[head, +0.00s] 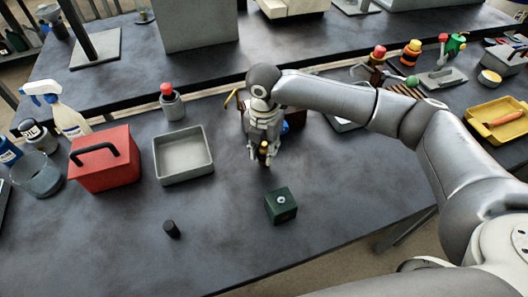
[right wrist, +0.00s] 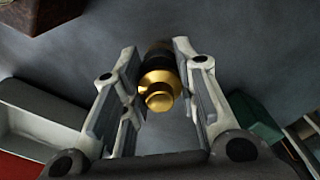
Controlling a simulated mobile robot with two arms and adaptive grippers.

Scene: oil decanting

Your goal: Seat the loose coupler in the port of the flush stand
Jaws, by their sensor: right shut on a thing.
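The loose coupler (head: 264,148), brass-yellow with a dark part, is between the fingers of my right gripper (head: 263,156), which is shut on it above the table. In the right wrist view the coupler (right wrist: 160,88) shows its brass end towards the camera, with its dark part beyond, between the fingers (right wrist: 157,55). The flush stand (head: 281,205) is a dark green block with a round metallic port on top, in front of and slightly right of the gripper. The stand's edge shows at the right wrist view's right (right wrist: 258,125). My left gripper is out of view.
A grey tray (head: 183,171) and a red box (head: 103,176) stand left of the gripper. A small black cylinder (head: 171,229) stands at the front left. A red-topped grey container (head: 172,104) is behind the tray. The table around the stand is clear.

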